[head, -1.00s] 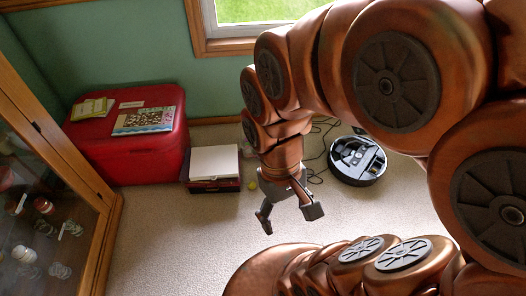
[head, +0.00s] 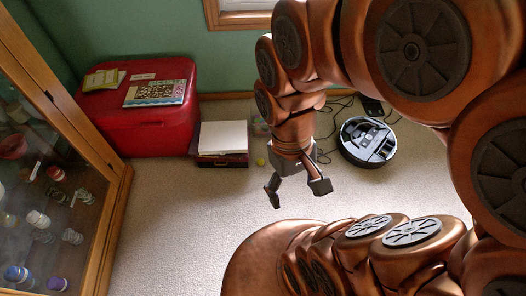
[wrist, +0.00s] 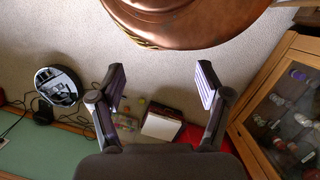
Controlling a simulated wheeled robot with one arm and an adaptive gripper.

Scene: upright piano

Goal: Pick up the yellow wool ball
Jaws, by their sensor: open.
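The yellow wool ball (head: 261,162) is a small yellow spot on the carpet in the head view, just right of the low box with the white top. My gripper (head: 296,192) is open and empty, pointing down above the carpet. In the picture it is right of and below the ball, apart from it. In the wrist view my gripper (wrist: 161,80) shows its two fingers spread wide with nothing between them. Small coloured spots lie near the box there, and I cannot tell surely which is the ball.
The low box (head: 222,140) and a red chest (head: 147,118) stand by the wall. A round robot vacuum (head: 367,142) and dark cables lie to the right. A glass-fronted cabinet (head: 60,170) stands at left. The carpet (head: 185,220) in between is clear.

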